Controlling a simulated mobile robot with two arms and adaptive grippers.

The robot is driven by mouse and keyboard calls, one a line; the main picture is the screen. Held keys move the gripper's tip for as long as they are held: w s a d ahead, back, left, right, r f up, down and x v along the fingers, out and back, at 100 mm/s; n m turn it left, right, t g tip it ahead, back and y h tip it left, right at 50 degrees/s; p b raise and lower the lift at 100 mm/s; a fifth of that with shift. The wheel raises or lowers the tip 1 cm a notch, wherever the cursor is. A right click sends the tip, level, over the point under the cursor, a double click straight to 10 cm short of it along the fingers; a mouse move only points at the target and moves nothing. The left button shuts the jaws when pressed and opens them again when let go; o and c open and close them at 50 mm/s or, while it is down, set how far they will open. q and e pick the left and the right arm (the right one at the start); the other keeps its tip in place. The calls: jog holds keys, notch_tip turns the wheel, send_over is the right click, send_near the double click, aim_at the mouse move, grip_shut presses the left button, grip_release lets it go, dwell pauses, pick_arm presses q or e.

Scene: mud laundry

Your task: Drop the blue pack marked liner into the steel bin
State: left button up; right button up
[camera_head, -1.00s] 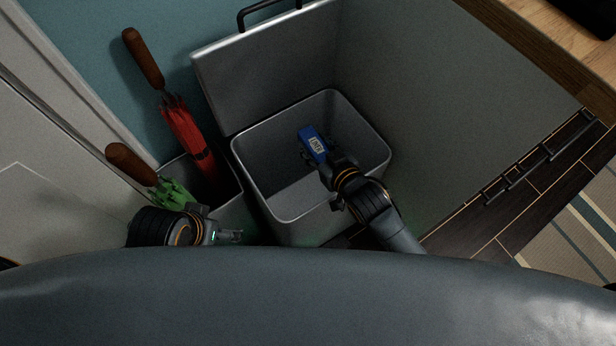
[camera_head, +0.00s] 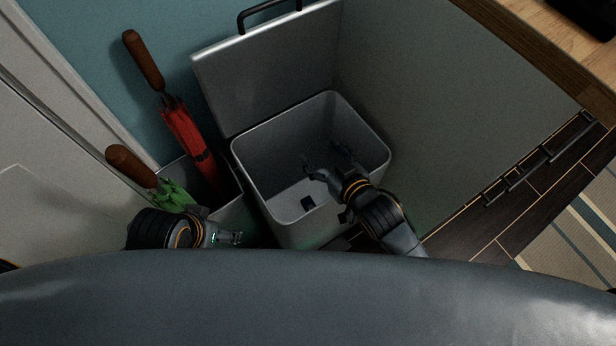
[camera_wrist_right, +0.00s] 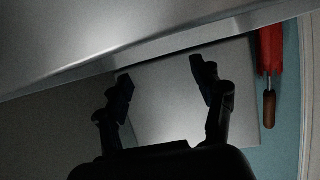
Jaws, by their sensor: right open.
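The steel bin (camera_head: 240,160) stands open with its lid (camera_head: 265,75) raised against the wall. My right gripper (camera_head: 328,160) is over the bin's mouth, open and empty; its spread fingers also show in the right wrist view (camera_wrist_right: 163,82).
A holder left of the bin contains a red umbrella (camera_head: 187,135) and a green umbrella (camera_head: 172,193), both with brown handles. A grey panel (camera_head: 430,110) stands right of the bin.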

jog(key=v, duration=0.8)
jog(key=shift+s, duration=0.2)
jog(key=shift+d+r, duration=0.1)
